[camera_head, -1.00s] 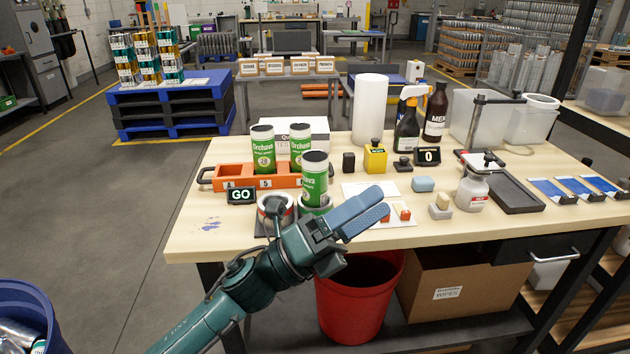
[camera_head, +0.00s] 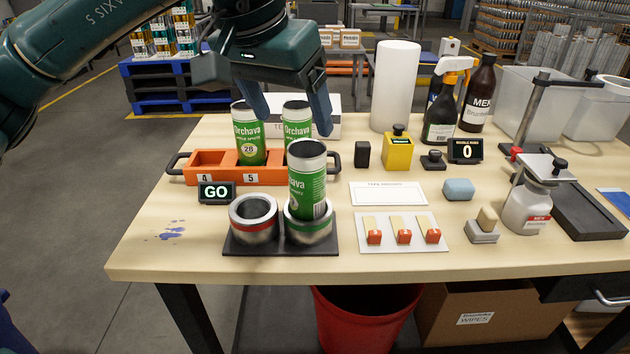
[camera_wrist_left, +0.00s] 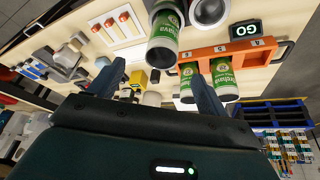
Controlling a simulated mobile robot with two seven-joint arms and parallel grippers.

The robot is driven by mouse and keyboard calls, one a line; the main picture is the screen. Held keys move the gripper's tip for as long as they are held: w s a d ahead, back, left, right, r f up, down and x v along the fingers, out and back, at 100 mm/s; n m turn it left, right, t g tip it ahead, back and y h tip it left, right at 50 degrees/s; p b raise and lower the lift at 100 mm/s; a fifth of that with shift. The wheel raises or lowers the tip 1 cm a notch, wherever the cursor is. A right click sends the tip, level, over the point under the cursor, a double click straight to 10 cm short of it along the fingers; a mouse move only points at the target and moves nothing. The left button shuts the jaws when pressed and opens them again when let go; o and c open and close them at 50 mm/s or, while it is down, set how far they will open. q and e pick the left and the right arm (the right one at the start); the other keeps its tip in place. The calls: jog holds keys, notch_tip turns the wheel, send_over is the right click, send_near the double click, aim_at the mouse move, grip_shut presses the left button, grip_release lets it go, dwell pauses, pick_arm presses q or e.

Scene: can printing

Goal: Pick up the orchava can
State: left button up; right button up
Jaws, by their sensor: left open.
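Three green-and-white Orchava cans with dark tops stand on the table. One can (camera_head: 307,185) stands in the green-ringed metal cup (camera_head: 309,229). Two more, a left can (camera_head: 249,140) and a right can (camera_head: 296,125), stand in the orange tray (camera_head: 207,168). My left gripper (camera_head: 292,120) is open and empty, pointing down over the cans, its fingers spread above the tray side. In the left wrist view, the cup's can (camera_wrist_left: 164,40) lies just ahead between the open fingertips (camera_wrist_left: 157,66), and the tray cans (camera_wrist_left: 223,78) are to the right. My right gripper is out of view.
A red-ringed cup (camera_head: 254,222) stands empty beside the green one.

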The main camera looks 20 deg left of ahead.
aim_at(307, 171)
pick_arm(q)
jog(key=x, duration=1.2)
jog(key=shift+a+f, duration=0.3)
jog(key=shift+f, duration=0.15)
jog(key=c, duration=1.1)
jog(key=shift+r, duration=0.15)
